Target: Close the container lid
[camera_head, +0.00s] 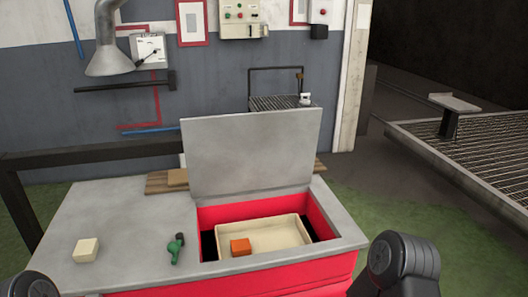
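The red container (316,213) is set in the grey worktop. Its grey lid (250,152) stands open and nearly upright, hinged along the back of the opening. Inside, a cream tray (287,229) holds an orange block (240,246). Dark arm parts of mine show at the lower left and lower right corners, the right one by the front right of the container. Both arms are apart from the lid. Neither gripper's fingers can be seen.
On the grey worktop (125,215), left of the opening, lie a cream block (86,250) and a green tool (175,248). A dark rail (95,156) runs behind the worktop at left. The space in front of the lid is clear.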

